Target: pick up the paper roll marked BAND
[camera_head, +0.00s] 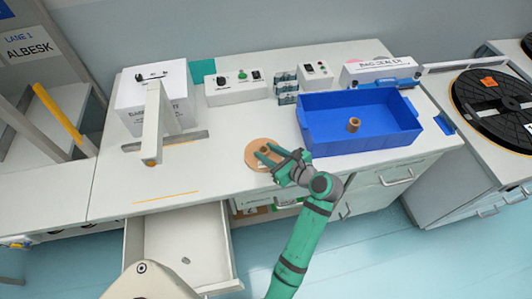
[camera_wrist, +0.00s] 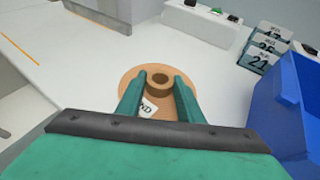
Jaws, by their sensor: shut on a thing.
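The paper roll (camera_head: 250,157) is a flat tan disc on the white worktop, left of the blue bin. In the wrist view the roll (camera_wrist: 160,113) shows a brown raised core with a hole, and a white label partly hidden by a finger; only the letters "ND" show. My gripper (camera_head: 265,153) reaches over the roll from the front right. Its two green fingers are shut on the core, one on each side. I cannot tell whether the roll is clear of the worktop.
The blue bin (camera_head: 365,147) holds a small brown cylinder (camera_head: 353,125). A white machine with an arm (camera_head: 155,100) stands at left. Control boxes (camera_head: 235,87) and number cards (camera_wrist: 263,47) stand behind. An open drawer (camera_head: 190,240) juts out below. A black reel (camera_head: 490,95) lies at right.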

